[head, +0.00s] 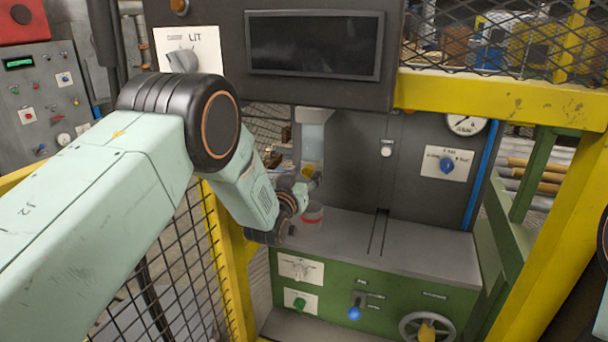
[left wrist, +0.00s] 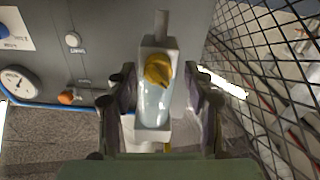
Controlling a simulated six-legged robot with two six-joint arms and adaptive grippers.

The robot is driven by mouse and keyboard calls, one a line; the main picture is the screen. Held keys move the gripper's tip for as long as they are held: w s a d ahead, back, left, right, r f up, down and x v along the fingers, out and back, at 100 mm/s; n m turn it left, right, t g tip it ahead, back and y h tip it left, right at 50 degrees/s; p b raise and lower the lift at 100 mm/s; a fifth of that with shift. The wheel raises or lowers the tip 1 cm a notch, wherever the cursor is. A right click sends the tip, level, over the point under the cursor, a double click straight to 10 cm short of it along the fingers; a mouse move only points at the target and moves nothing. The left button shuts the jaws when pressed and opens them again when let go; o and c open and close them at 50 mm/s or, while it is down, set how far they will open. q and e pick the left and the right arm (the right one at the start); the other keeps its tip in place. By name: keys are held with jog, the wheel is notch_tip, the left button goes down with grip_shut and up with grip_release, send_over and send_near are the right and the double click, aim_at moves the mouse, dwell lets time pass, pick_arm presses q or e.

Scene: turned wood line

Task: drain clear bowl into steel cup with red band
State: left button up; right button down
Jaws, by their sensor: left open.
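The clear bowl (head: 313,136) hangs upright on the dark machine panel in the head view, with a yellow knob (head: 309,170) at its lower end. The bowl (left wrist: 154,106) and its yellow knob (left wrist: 158,68) also show in the left wrist view. The steel cup with the red band (head: 313,214) stands on the grey ledge below the bowl, partly hidden by my wrist. My left gripper (head: 301,188) is beside the knob; in the left wrist view its fingers (left wrist: 159,98) are open, one on each side of the bowl, holding nothing. My right gripper is not in view.
A yellow frame (head: 505,101) and mesh fence (head: 183,260) border the machine. The grey ledge (head: 410,245) is clear to the right of the cup. Below it are a blue-tipped lever (head: 354,312) and a handwheel (head: 425,328). A gauge (head: 466,124) is at upper right.

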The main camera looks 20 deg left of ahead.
pick_arm(q)
jog(key=shift+w+d+f, duration=0.1)
jog(key=shift+w+d, duration=0.05)
jog(key=shift+c, duration=0.7)
jog(key=shift+s, duration=0.3)
jog(key=c, duration=0.5)
grip_shut()
